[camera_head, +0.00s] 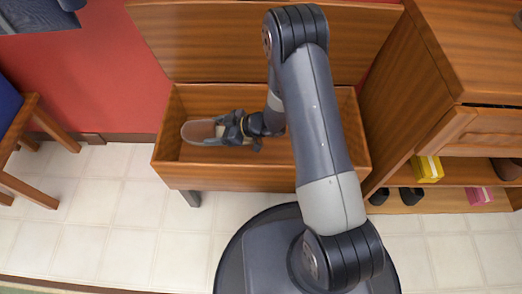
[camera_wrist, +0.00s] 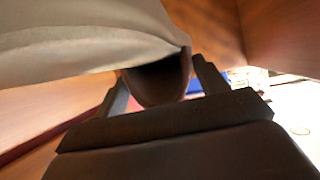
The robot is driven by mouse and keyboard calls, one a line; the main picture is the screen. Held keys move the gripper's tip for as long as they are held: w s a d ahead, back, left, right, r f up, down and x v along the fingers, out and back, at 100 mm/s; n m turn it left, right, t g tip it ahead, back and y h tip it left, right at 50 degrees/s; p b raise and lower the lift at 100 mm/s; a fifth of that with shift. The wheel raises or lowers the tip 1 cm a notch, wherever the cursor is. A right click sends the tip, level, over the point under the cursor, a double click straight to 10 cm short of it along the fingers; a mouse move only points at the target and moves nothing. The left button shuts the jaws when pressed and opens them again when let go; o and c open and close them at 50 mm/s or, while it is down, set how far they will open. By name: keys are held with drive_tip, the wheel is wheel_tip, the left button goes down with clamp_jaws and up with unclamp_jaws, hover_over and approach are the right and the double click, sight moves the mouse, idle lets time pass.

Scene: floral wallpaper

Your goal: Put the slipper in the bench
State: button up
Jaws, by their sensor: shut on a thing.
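The wooden bench (camera_head: 225,178) stands against the red wall with its lid (camera_head: 215,45) raised, so its box is open at the top. My gripper (camera_head: 238,130) is inside or just over the left half of the box. It is shut on the slipper (camera_head: 200,132), which has a pale brownish sole and points left. In the wrist view the slipper (camera_wrist: 85,35) fills the upper left, with its dark opening between my fingers (camera_wrist: 158,90). I cannot tell whether the slipper touches the box floor.
A wooden cabinet (camera_head: 400,85) stands close on the right, with shelves holding a yellow box (camera_head: 427,168), a pink box (camera_head: 478,195) and dark shoes (camera_head: 410,196). A wooden chair (camera_head: 20,150) is at the left. The tiled floor (camera_head: 100,215) at the front left is clear.

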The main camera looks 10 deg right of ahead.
drive_tip(key=shift+a+f+b, duration=0.2)
drive_tip(key=shift+f+b, duration=0.1)
drive_tip(key=shift+f, duration=0.45)
wheel_tip(320, 180, down, 10)
drive_tip(key=b, duration=0.4)
drive_tip(key=shift+r, duration=0.2)
drive_tip(key=shift+f+b, duration=0.25)
drive_tip(key=shift+b, duration=0.15)
drive_tip(key=o, duration=1)
drive_tip(key=shift+r, duration=0.1)
drive_tip(key=shift+o, duration=0.2)
drive_tip(key=shift+r, duration=0.15)
drive_tip(key=p+v, duration=0.4)
drive_tip(key=v, duration=0.8)
drive_tip(key=shift+w+d+p, duration=0.1)
drive_tip(key=shift+w+p, duration=0.05)
drive_tip(key=shift+p, duration=0.15)
